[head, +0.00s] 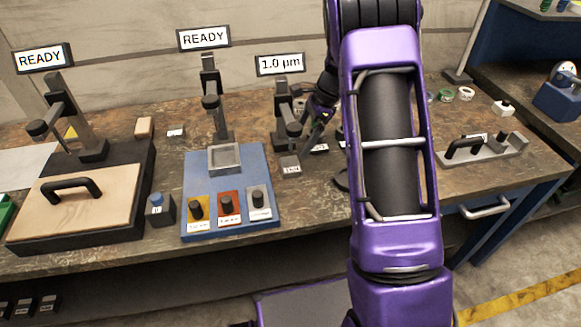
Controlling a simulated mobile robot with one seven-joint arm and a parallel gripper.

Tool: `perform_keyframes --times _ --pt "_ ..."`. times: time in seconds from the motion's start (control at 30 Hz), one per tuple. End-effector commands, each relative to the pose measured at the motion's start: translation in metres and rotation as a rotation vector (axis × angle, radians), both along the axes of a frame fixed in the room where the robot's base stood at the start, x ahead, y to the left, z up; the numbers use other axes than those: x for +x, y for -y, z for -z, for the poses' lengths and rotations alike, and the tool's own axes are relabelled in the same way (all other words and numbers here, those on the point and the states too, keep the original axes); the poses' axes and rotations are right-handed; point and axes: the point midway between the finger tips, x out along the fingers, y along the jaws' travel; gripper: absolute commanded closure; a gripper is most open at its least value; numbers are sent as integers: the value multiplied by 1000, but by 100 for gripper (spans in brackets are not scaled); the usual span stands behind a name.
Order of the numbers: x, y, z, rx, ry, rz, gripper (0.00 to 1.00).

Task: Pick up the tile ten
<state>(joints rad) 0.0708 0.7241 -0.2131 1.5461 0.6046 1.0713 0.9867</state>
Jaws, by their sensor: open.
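Several small labelled tiles lie on the workbench, and their print is too small for me to tell which one is tile ten. One grey tile (290,168) lies just right of the blue base. Another dark tile (320,148) with a white label lies behind it, close to my gripper. My gripper (312,140) is open beside the microscope stand under the "1.0 µm" sign, partly hidden by my purple arm. I see nothing held between its fingers.
The microscope stand (287,118) rises left of my gripper. The blue base (205,170) carries a square tray and three knobs. A wooden board with a black handle (70,188) lies at left. A grey fixture (490,152) stands at right. My arm hides the bench's middle.

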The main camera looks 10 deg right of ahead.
Motion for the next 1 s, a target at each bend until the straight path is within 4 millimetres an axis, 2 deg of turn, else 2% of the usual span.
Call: perform_keyframes --times 0.1,0.43,0.7,0.97,1.0 --pt "-1 -8 19 0 -2 0 0" --pt "0 -15 40 0 -1 -1 0" --pt "1 -27 76 -1 -1 -1 0" --pt "1 -28 80 -1 1 -1 0" --pt "1 -28 79 -1 1 -1 7"
